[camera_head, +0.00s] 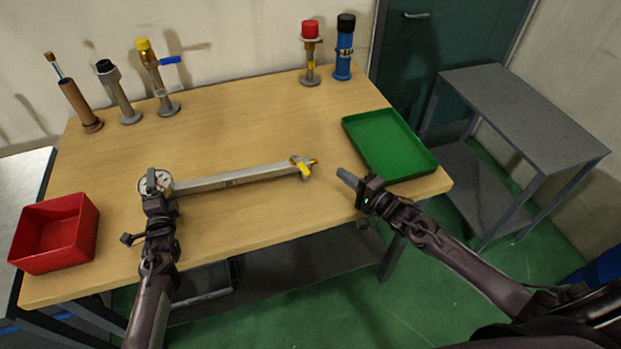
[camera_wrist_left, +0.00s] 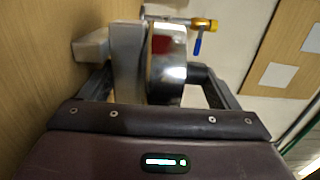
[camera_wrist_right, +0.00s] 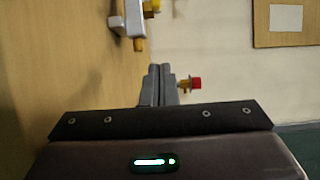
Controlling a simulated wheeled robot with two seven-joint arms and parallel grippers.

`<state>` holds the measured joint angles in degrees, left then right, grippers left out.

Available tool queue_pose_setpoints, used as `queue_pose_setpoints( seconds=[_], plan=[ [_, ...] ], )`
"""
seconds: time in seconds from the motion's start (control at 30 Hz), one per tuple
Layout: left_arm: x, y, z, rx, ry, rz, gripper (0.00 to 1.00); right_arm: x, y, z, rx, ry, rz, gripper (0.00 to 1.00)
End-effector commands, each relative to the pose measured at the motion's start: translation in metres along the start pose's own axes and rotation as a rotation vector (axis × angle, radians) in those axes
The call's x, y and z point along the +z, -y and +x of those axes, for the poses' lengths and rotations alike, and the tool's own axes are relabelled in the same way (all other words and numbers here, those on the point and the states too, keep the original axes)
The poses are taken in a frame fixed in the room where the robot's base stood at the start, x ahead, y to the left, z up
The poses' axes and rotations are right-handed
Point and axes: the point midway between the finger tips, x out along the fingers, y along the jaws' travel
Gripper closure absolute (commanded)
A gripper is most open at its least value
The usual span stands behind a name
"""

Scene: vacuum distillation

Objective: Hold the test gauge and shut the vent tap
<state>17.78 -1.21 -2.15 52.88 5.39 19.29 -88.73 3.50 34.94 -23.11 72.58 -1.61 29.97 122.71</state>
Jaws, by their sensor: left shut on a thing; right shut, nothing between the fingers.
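The test gauge (camera_head: 155,182) is a round dial at the left end of a long grey bar (camera_head: 235,178) on the wooden table. My left gripper (camera_head: 157,196) is shut on the gauge; its metal body also shows between the fingers in the left wrist view (camera_wrist_left: 167,65). The vent tap (camera_head: 304,168), with a yellow handle, is at the bar's right end; it shows at the top of the right wrist view (camera_wrist_right: 150,8). My right gripper (camera_head: 348,178) is shut and empty, to the right of the tap and apart from it.
A green tray (camera_head: 428,162) lies at the table's right and a red bin (camera_head: 75,237) at its left front. Upright fittings, including a yellow-topped one (camera_head: 155,80), a red-topped one (camera_head: 310,55) and a blue cylinder (camera_head: 344,50), stand along the back. The table's middle behind the bar is clear.

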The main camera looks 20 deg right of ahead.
Motion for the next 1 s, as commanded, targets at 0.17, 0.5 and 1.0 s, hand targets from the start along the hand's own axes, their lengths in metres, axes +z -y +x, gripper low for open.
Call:
queue_pose_setpoints(
  seconds=[0.17,0.5,1.0],
  plan=[
    [0.0,-0.001,0.0,0.002,-0.001,0.0,0.62,-0.001,0.002,0.039,-0.004,-0.001,-0.003,1.0],
    [0.0,-0.001,0.0,0.002,-0.001,0.0,0.62,0.032,0.0,0.062,0.0,-0.001,-0.003,1.0],
    [0.0,-0.001,-0.001,0.002,-0.001,0.0,0.62,0.04,0.0,0.063,-0.001,-0.007,-0.001,1.0]
  ],
)
